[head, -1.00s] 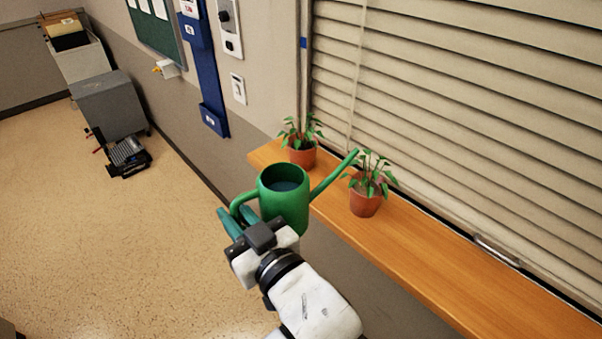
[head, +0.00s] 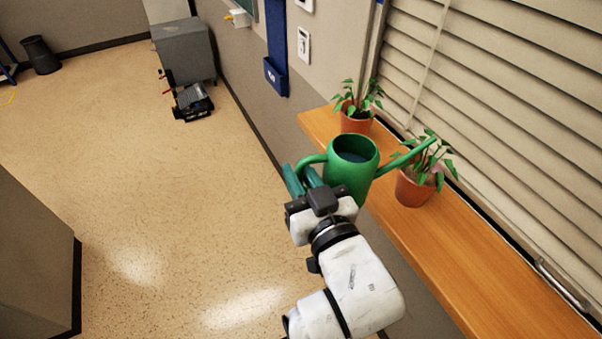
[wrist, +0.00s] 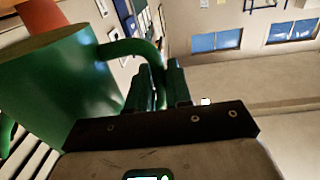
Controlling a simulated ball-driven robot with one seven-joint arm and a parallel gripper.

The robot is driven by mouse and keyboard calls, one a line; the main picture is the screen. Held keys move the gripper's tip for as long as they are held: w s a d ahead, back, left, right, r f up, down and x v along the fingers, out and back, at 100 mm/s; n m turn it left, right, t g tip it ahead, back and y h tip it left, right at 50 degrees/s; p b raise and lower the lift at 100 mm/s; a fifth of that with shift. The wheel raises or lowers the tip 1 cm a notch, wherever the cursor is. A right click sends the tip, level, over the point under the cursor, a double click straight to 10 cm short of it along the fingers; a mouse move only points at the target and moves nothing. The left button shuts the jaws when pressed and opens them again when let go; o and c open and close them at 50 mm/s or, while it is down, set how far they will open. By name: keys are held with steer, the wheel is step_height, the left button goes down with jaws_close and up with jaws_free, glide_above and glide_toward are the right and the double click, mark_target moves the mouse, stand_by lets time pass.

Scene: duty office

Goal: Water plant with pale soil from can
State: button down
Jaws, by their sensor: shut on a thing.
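My gripper (head: 303,180) is shut on the handle of the green watering can (head: 349,182). The can is upright beside the wooden shelf, with dark water showing inside. Its spout points right, and its tip overlaps the leaves of the nearer potted plant (head: 415,190) in the head view. The farther potted plant (head: 356,122) stands behind the can near the shelf's far end. Both plants are in terracotta pots; leaves hide the soil, so I cannot tell which is pale. In the wrist view the can (wrist: 65,80) fills the left, with its handle running to my fingers (wrist: 158,88).
The wooden shelf (head: 480,258) runs along the blinds (head: 520,110), its near part clear. A grey cabinet (head: 185,52) and a small dark device (head: 192,100) stand on the floor at the back. A grey box-like piece (head: 35,250) is at left. The floor between is open.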

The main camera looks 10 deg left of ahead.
mark_target(297, 167)
steer(key=shift+a+f+b, duration=0.1)
steer(key=shift+f+b, duration=1.05)
steer(key=shift+f, duration=0.15)
steer(key=shift+s+a+r+m+t+p, duration=0.15)
steer(key=shift+r+m+p, duration=0.5)
steer(key=shift+r, duration=0.75)
steer(key=shift+w+d+r+m+t+p, duration=0.15)
steer(key=shift+r+m+p, duration=0.25)
steer(key=shift+r+m, duration=0.65)
steer(key=shift+s+a+r+n, duration=0.1)
steer(key=shift+r+n, duration=0.2)
steer(key=shift+r, duration=0.15)
steer(key=shift+s+r+p, duration=0.1)
steer(key=shift+r+p, duration=0.2)
steer(key=shift+r, duration=0.1)
steer(key=shift+r, duration=0.1)
steer(key=shift+r+m, duration=0.35)
steer(key=shift+m, duration=0.15)
stand_by(2.8)
